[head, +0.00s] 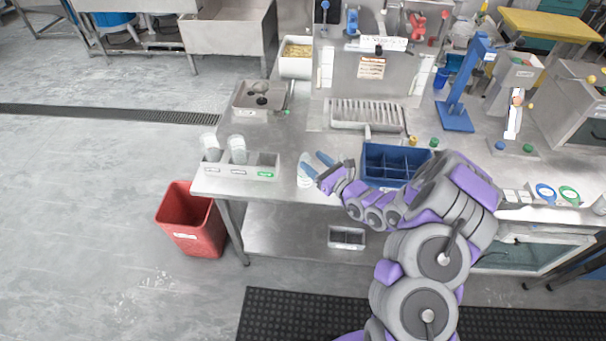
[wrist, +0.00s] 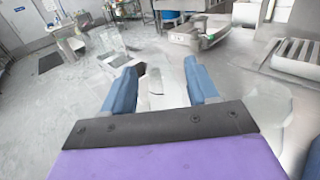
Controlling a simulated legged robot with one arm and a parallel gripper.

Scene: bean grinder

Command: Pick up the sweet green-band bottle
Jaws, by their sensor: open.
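My gripper (head: 313,162) is open at the front edge of the steel counter, right of the bottle rack; its blue fingers also show in the wrist view (wrist: 161,82). A pale, clear bottle-like thing (head: 304,172) stands right by the fingertips. In the wrist view a pale shape (wrist: 155,92) lies between the spread fingers; I cannot tell if they touch it. I see no green band on it. The grey rack (head: 222,172) holds two pale bottles, left (head: 211,147) and middle (head: 238,150). Its right compartment, with a green label (head: 266,174), looks empty.
A blue divided bin (head: 390,181) stands right of my gripper. A red bin (head: 190,222) stands on the floor at left. Counter between rack and gripper is mostly clear.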

